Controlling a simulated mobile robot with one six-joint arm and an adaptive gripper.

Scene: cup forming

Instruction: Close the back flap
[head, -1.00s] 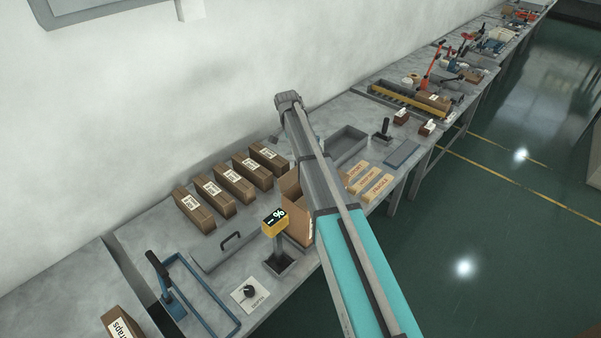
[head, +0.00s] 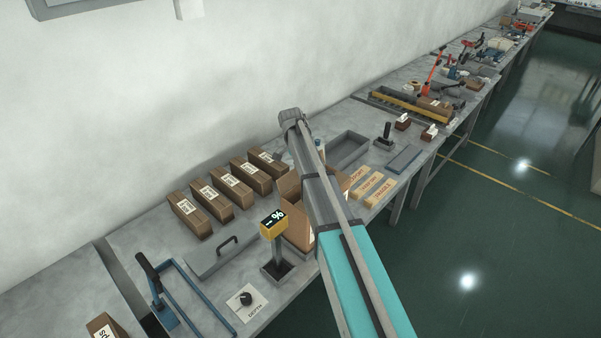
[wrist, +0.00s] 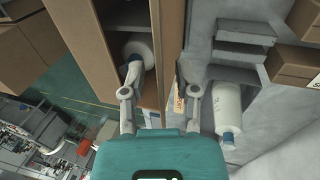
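An open cardboard box (head: 297,232) stands on the bench in the head view, partly hidden behind my arm. In the wrist view, its brown panels (wrist: 92,45) surround an opening with a white rounded item inside (wrist: 139,48). A brown upright panel (wrist: 171,50), which looks like the back flap, runs between my fingers. My gripper (wrist: 158,72) is open, with one finger over the box opening and the other beyond the panel. I cannot tell whether either finger touches the panel. In the head view my gripper is hidden behind the arm.
A white bottle (wrist: 228,108) lies beside the right finger in the wrist view. In the head view, several closed boxes (head: 200,207) line the wall side. A yellow display post (head: 273,223) stands close to the open box. A grey tray (head: 347,150) lies behind my arm.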

